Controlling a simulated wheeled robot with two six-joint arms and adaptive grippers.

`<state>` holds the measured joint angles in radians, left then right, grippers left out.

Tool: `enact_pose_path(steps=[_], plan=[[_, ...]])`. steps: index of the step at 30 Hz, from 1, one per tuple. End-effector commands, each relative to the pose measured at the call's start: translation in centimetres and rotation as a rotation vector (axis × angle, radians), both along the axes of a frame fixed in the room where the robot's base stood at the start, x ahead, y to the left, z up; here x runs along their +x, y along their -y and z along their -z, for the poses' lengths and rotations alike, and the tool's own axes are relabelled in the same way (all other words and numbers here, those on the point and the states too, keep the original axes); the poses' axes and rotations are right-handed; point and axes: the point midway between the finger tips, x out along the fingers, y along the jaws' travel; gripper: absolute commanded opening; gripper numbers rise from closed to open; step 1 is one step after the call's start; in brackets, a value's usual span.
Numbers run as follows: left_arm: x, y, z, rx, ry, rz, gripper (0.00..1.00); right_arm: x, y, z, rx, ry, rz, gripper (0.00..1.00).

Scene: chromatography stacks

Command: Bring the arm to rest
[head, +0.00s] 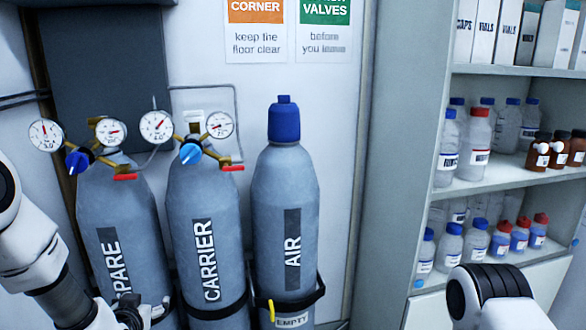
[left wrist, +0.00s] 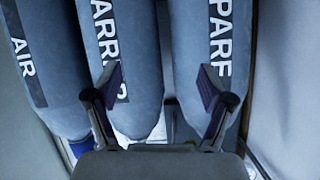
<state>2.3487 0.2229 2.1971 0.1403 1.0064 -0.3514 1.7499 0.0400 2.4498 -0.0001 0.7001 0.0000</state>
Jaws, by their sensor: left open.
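My left arm comes in from the left in the head view, and its gripper (head: 135,316) is low at the bottom edge, in front of the lower part of the spare cylinder (head: 112,215). In the left wrist view the gripper (left wrist: 162,84) is open, with its two fingers wide apart and nothing between them. The carrier cylinder (head: 205,220) and the spare cylinder lie beyond the fingers there. Part of my right arm (head: 490,295) shows at the bottom right of the head view; its gripper is out of view.
The air cylinder (head: 285,200) has a blue cap and an "EMPTY" tag (head: 292,321). Gauges and regulators (head: 190,150) top the other two cylinders. Dark straps cross the cylinders. A shelf unit (head: 395,170) with bottles and boxes stands at the right.

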Motion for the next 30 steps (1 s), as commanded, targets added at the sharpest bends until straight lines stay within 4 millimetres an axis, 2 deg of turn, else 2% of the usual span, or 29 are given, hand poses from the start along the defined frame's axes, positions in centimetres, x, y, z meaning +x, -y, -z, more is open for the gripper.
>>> enact_pose_path(steps=[1, 3, 5, 6, 8, 9, 11, 12, 15, 18, 20, 30], plan=[[-1.8, 0.8, 4.4, 0.005, -0.096, 0.021, 0.81, 0.0, 0.0, 0.0, 0.0, 0.0, 0.0, 0.4], [-5.0, 2.0, 9.9, 0.001, -0.227, 0.049, 0.81, 0.0, 0.0, 0.0, 0.0, 0.0, 0.0, 0.4], [-8.3, 3.0, 14.2, -0.008, -0.344, 0.072, 0.81, 0.0, 0.0, 0.0, 0.0, 0.0, 0.0, 0.4], [-10.7, 3.6, 16.9, -0.018, -0.422, 0.085, 0.81, 0.0, 0.0, 0.0, 0.0, 0.0, 0.0, 0.4], [-14.8, 4.6, 20.5, -0.035, -0.544, 0.104, 0.81, 0.0, 0.0, 0.0, 0.0, 0.0, 0.0, 0.4], [-17.7, 5.2, 22.7, -0.05, -0.626, 0.113, 0.81, 0.0, 0.0, 0.0, 0.0, 0.0, 0.0, 0.4], [-22.3, 6.1, 25.3, -0.075, -0.75, 0.123, 0.81, 0.0, 0.0, 0.0, 0.0, 0.0, 0.0, 0.4], [-25.2, 6.6, 26.5, -0.092, -0.826, 0.127, 0.81, 0.0, 0.0, 0.0, 0.0, 0.0, 0.0, 0.4], [-31.2, 7.7, 28.0, -0.141, -0.989, 0.118, 0.81, 0.0, 0.0, 0.0, 0.0, 0.0, 0.0, 0.4], [-34.5, 8.3, 27.4, -0.206, -1.091, 0.069, 0.81, 0.0, 0.0, 0.0, 0.0, 0.0, 0.0, 0.4], [-35.0, 8.5, 27.4, -0.235, -1.112, 0.032, 0.81, 0.0, 0.0, 0.0, 0.0, 0.0, 0.0, 0.4], [-34.9, 8.4, 27.4, -0.241, -1.107, 0.02, 0.81, 0.0, 0.0, 0.0, 0.0, 0.0, 0.0, 0.4]])
